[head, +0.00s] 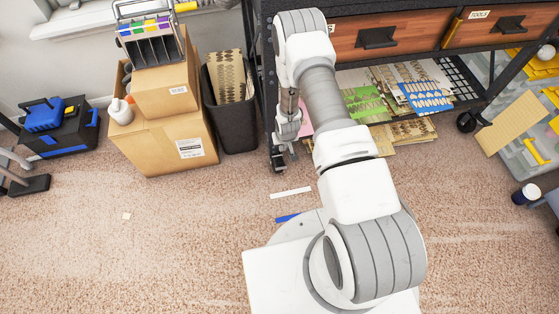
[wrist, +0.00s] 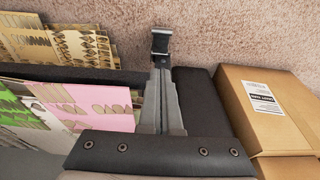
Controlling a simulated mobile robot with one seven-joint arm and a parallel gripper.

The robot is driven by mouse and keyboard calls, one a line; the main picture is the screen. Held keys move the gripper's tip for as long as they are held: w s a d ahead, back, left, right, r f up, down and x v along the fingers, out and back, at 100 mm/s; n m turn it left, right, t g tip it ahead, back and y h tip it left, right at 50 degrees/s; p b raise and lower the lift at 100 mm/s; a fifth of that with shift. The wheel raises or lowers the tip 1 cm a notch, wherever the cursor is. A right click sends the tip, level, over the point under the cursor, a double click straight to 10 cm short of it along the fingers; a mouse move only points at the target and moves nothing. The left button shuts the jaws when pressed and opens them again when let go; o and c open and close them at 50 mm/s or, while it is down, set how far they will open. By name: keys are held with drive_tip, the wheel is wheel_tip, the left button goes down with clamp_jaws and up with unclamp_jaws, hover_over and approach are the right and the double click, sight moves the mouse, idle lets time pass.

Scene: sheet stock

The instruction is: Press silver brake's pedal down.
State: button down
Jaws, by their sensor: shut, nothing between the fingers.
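My gripper (wrist: 160,72) is shut and empty, its two grey fingers together in the wrist view. Just past the fingertips is a small black fitting (wrist: 161,43) with a silvery top edge, above the carpet. It looks like the caster and brake at the foot of the rack's near left leg. In the head view the dark foot (head: 279,157) of that leg shows just below my wrist. The brake pedal itself is too small to make out, and I cannot tell whether the fingers touch it. My arm covers part of the rack in the head view.
The black rack (head: 448,48) holds paper sheets (head: 367,103) on its low shelf. A dark bin (head: 232,135) and cardboard boxes (head: 165,140) stand left of the leg.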

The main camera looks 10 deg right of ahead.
sight(281, 167)
drive_tip(key=b+x, duration=0.2)
drive_tip(key=x, duration=0.3)
drive_tip(key=s+b+x, duration=0.1)
drive_tip(key=b+x, duration=0.1)
drive_tip(key=x, duration=0.3)
drive_tip(key=s+b+x, duration=0.1)
drive_tip(key=b+x, duration=0.1)
drive_tip(key=x, duration=0.3)
drive_tip(key=shift+f, duration=0.75)
